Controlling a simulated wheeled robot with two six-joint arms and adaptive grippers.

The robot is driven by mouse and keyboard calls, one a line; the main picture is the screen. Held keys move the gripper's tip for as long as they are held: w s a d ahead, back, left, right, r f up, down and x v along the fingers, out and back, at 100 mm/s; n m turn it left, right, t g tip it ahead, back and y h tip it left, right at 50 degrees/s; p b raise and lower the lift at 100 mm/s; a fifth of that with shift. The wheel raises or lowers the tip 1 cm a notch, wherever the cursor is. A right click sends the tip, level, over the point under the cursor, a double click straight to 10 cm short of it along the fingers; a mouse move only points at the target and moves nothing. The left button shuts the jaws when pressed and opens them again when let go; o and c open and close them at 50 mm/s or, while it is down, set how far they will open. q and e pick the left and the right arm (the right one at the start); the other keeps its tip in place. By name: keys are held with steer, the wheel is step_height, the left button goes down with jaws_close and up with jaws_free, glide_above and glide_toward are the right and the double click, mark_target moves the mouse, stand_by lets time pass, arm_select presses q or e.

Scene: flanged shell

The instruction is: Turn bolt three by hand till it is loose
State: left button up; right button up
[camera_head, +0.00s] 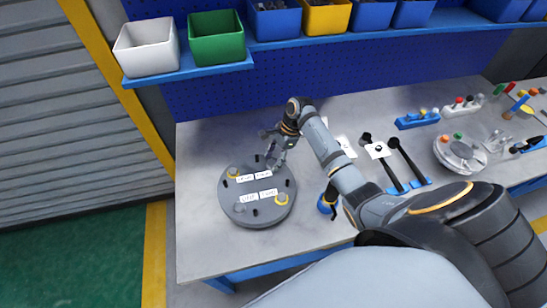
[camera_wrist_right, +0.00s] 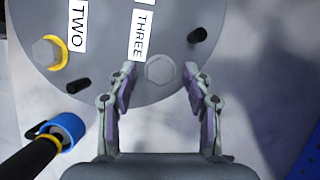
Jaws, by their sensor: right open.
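The round grey flanged shell (camera_head: 258,218) lies on the workbench in the head view. In the right wrist view its flange (camera_wrist_right: 110,82) fills the top left. Bolt three (camera_wrist_right: 160,69) is a plain grey hex head beside the label THREE (camera_wrist_right: 144,36). My right gripper (camera_wrist_right: 160,78) is open, with one finger on each side of bolt three and visible gaps to it. In the head view the right gripper (camera_head: 277,160) is at the shell's far right edge and hides bolt three there. Bolt two (camera_wrist_right: 47,52) has a yellow ring under its head. My left gripper is not in view.
Black pegs (camera_wrist_right: 197,35) stand up from the flange near bolt three. A blue holder with a black-handled tool (camera_wrist_right: 66,130) is close by. Tools, a blue rack (camera_head: 417,119) and a smaller round part (camera_head: 460,153) are on the right. The bench left of the shell is clear.

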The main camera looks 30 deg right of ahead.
steer(key=c, duration=0.3)
jaws_close()
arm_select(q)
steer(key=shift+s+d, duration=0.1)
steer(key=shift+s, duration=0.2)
